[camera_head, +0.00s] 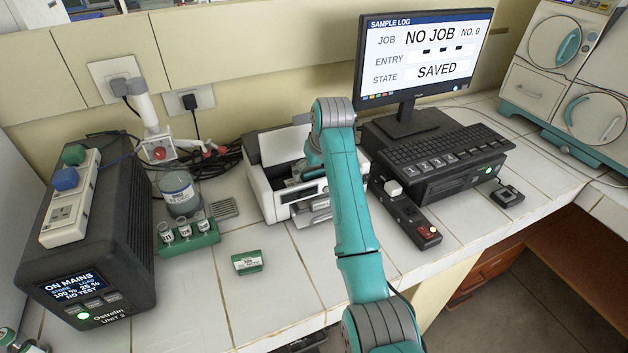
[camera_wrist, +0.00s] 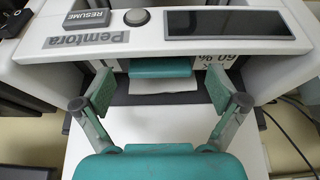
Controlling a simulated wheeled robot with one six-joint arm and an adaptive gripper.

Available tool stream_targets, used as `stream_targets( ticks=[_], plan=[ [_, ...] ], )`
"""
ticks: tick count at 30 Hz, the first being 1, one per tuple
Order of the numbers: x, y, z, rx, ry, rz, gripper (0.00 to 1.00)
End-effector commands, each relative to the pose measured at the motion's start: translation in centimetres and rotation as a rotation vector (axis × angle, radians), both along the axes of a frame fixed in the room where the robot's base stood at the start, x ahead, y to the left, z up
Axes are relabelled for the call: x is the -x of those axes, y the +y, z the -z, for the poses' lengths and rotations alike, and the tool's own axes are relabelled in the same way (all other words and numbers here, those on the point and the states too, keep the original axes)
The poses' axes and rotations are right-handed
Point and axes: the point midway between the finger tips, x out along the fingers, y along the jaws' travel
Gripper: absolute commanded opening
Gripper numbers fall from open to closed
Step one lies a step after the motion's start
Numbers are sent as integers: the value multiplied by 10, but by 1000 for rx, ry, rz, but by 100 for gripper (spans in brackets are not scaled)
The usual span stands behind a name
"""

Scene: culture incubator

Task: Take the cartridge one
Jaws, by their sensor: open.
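The printer (camera_head: 262,187), white with a dark open front, stands against the wall in the head view. In the wrist view the printer (camera_wrist: 70,57) shows its Pemtora name, a RESUME key and a dark display. A teal block (camera_wrist: 160,67) shows in its opening; I cannot tell whether it is cartridge one. A white label reading 60 % (camera_wrist: 215,58) is partly hidden at its right. My gripper (camera_wrist: 160,92) is open, its fingers apart on either side of the teal block and not visibly touching it. A small green labelled block (camera_head: 247,262) lies on the counter.
A green rack (camera_head: 190,243) of labelled vials and a black power unit (camera_head: 95,235) stand left. The monitor (camera_head: 420,55) reads NO JOB and SAVED. A keyboard (camera_head: 440,150) and a switch box (camera_head: 408,215) stand right of my arm. Tiles in front of the printer are mostly clear.

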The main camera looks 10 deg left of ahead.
Motion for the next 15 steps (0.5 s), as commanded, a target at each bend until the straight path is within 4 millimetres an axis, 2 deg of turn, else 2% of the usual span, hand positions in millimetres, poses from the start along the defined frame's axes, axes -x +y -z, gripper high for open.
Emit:
stream_targets(
  ticks=[1, 10, 15],
  plan=[
    [0, 0, 0, 0, 0, 0, 91],
    [0, 0, 0, 0, 0, 0, 17],
    [0, 0, -1, -1, -1, 0, 17]
  ],
)
